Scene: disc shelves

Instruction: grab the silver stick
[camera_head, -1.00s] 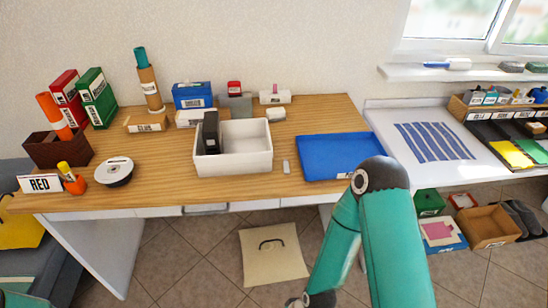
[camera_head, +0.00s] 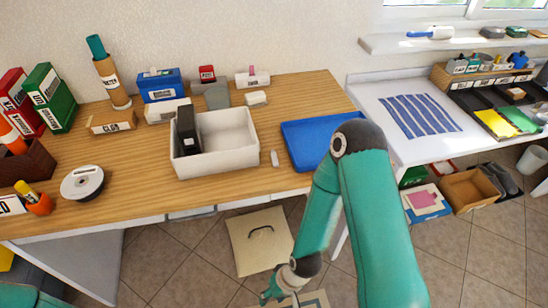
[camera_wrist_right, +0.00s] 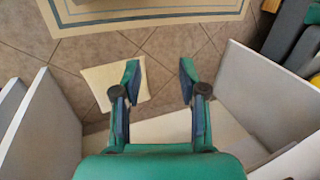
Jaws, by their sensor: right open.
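The small silver stick (camera_head: 275,158) lies on the wooden desk, in the gap between the white box and the blue tray, close to the desk's front edge. My right gripper (camera_head: 272,292) is low in the head view, below and in front of the desk, well apart from the stick. In the right wrist view my right gripper (camera_wrist_right: 159,75) has its fingers spread, with nothing between them and floor behind. The stick does not show in the right wrist view. Of my left arm only a bit shows at the bottom left; its gripper is out of view.
The white box (camera_head: 242,158) holding a black item stands left of the stick. The blue tray (camera_head: 292,134) lies to its right. The wooden desk (camera_head: 130,185) has a drawer front below its edge. A pale square panel (camera_head: 258,240) with a handle is under the desk.

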